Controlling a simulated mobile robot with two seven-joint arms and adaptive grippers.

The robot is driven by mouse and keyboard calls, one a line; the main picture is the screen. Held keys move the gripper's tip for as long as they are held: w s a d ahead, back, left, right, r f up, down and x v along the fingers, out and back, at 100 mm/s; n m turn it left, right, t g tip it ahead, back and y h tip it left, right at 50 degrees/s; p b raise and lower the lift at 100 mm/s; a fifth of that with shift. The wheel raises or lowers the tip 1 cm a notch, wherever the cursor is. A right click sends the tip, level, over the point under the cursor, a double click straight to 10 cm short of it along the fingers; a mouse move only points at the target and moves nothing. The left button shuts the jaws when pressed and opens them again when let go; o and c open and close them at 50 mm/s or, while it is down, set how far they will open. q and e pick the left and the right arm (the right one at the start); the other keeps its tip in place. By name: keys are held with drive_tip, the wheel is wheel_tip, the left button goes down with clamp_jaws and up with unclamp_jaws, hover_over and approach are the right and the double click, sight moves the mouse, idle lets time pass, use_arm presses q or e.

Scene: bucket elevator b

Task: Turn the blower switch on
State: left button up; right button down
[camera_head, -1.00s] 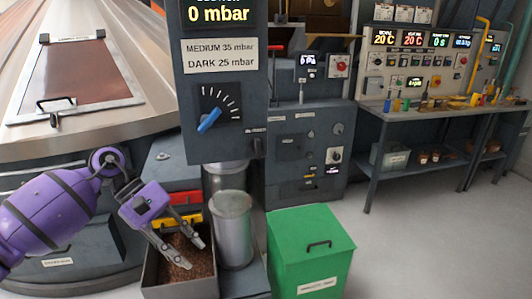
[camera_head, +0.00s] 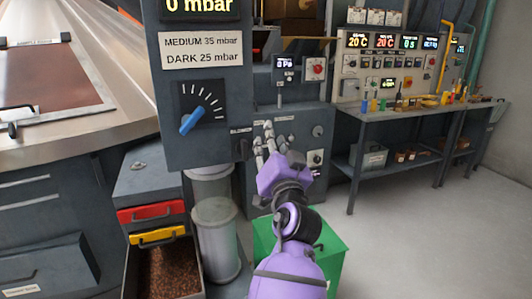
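The blower switch appears to be the small black knob (camera_head: 242,149) under a small label on the narrow right face of the grey control box (camera_head: 203,125).
The box's front has a blue pointer knob (camera_head: 191,119) and a 0 mbar display (camera_head: 200,6). A grey machine (camera_head: 315,125) stands behind my gripper. A green bin (camera_head: 328,252), metal cylinder (camera_head: 216,240) and bean container (camera_head: 170,272) are below. The floor at right is clear.

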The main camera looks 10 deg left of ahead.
sight(246, 150)
use_arm(q)
drive_tip(key=s+a+f+n+g+y, duration=0.1)
drive_tip(key=a+f+n+g+y, duration=0.1)
drive_tip(key=a+f+n+g, duration=0.35)
drive_tip(key=shift+n+t, duration=0.55)
drive_tip(key=shift+n, duration=0.4)
drive_tip(key=x, duration=0.2)
drive_tip(key=p+x, duration=0.1)
drive_tip(key=x, duration=0.4)
drive_tip(key=shift+w+d, duration=0.15)
drive_tip(key=shift+d, duration=0.15)
drive_tip(key=shift+c, duration=0.5)
clamp_jaws()
